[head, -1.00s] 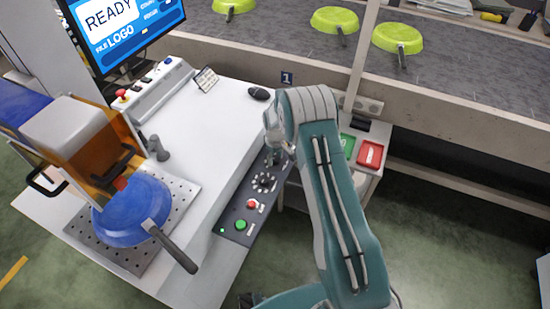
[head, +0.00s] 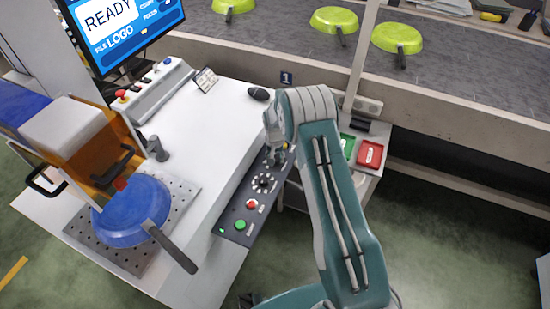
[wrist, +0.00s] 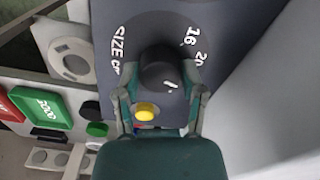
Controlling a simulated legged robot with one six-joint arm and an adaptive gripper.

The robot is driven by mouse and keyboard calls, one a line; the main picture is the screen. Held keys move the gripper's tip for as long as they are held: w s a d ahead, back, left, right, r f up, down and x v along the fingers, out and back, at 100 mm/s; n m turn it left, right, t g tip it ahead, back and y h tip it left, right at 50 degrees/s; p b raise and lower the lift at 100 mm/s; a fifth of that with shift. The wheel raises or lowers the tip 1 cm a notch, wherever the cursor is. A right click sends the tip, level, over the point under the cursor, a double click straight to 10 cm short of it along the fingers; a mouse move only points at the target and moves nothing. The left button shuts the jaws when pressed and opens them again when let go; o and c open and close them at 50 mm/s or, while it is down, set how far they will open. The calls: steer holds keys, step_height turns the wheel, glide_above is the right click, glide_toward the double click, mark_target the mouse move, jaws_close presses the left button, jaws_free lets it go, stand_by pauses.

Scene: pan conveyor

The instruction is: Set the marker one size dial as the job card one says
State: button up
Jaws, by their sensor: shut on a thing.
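The size dial (wrist: 158,70) is a dark round knob in the wrist view, on a dark scale marked "SIZE C…", "16" and a partly hidden "20". A white line shows on the knob's lower right side. My gripper (wrist: 161,85) has one finger on each side of the knob and is shut on it. In the head view my gripper (head: 279,156) is at the far end of the marker's control panel (head: 233,226), and the gripped dial is hidden there. A small tilted card (head: 206,79) stands on the white marker table; its writing is too small to read.
Another dial (head: 264,181), a red button (head: 252,204) and a green button (head: 240,225) are on the panel. A blue pan (head: 130,212) lies on the perforated plate. The monitor (head: 118,28) reads READY.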

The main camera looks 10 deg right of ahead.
steer(key=shift+s+f+m, duration=0.15)
steer(key=shift+m, duration=0.35)
steer(key=shift+a, duration=0.1)
steer(key=o, duration=1.1)
steer(key=shift+f, duration=0.1)
steer(key=shift+o, duration=0.2)
steer(key=shift+r, duration=0.25)
steer(key=shift+r, duration=0.3)
step_height(320, 180, up, 11)
